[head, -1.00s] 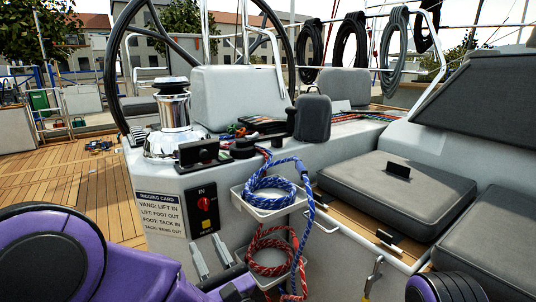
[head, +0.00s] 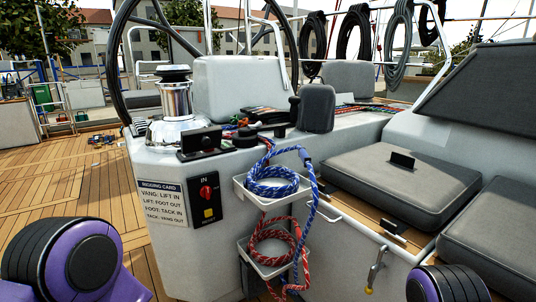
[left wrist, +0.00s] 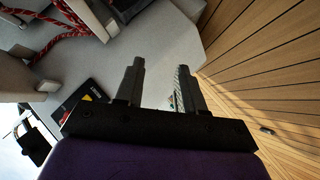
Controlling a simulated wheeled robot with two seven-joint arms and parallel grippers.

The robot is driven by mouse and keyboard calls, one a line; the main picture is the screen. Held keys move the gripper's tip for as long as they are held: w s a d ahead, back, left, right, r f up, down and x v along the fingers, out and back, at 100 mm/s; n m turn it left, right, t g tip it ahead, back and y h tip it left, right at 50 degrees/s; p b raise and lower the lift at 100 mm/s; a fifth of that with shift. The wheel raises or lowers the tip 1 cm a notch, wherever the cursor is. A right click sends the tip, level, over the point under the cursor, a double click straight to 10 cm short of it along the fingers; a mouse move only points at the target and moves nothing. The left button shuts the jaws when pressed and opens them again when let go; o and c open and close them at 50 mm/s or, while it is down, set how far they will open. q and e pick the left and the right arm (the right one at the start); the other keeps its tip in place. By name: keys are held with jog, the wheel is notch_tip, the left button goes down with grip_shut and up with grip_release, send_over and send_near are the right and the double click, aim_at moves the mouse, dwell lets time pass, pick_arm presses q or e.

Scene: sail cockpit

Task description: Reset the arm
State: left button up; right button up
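My left gripper shows in the left wrist view (left wrist: 160,88), with its two dark fingers apart and nothing between them. It is in front of the pale console side, with the wooden deck to its right. In the head view only my purple and black left arm link (head: 75,262) shows at the lower left; the left gripper is out of that view. A dark round part of my right arm (head: 447,284) shows at the lower right, and its gripper is out of view.
The console (head: 160,240) carries a chrome winch (head: 174,100), a rigging card (head: 163,204) and a switch panel (head: 205,200). Two trays hold a blue rope (head: 270,180) and a red rope (head: 272,240). Grey cushions (head: 395,185) lie right. Open deck (head: 60,190) lies left.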

pick_arm(q)
jog(key=s+a+f+m+g+y+b, duration=0.1)
jog(key=s+a+f+g, duration=0.2)
jog(key=s+a+f, duration=0.45)
jog(key=s+a+f+m+g+y+b, duration=0.15)
jog(key=s+f+g, duration=0.3)
jog(key=s, duration=0.55)
jog(key=s+a+f+m+g+b, duration=0.1)
jog(key=s+a+f+g, duration=0.2)
jog(key=s+a+f, duration=0.35)
pick_arm(e)
notch_tip(320, 180, down, 4)
pick_arm(q)
notch_tip(320, 180, up, 38)
jog(key=n+t+p, duration=0.1)
jog(key=p, duration=3.7)
jog(key=shift+s+d+f+t+y, duration=0.25)
jog(key=shift+s+t+y, duration=0.1)
jog(key=shift+y, duration=0.1)
pick_arm(e)
notch_tip(320, 180, up, 38)
jog(key=w, duration=0.1)
jog(key=shift+w+d+m+t+h, duration=0.25)
jog(key=shift+m+t+h, duration=0.05)
jog(key=shift+t, duration=0.1)
pick_arm(q)
jog(key=shift+r, duration=0.1)
pick_arm(e)
jog(key=shift+r, duration=0.15)
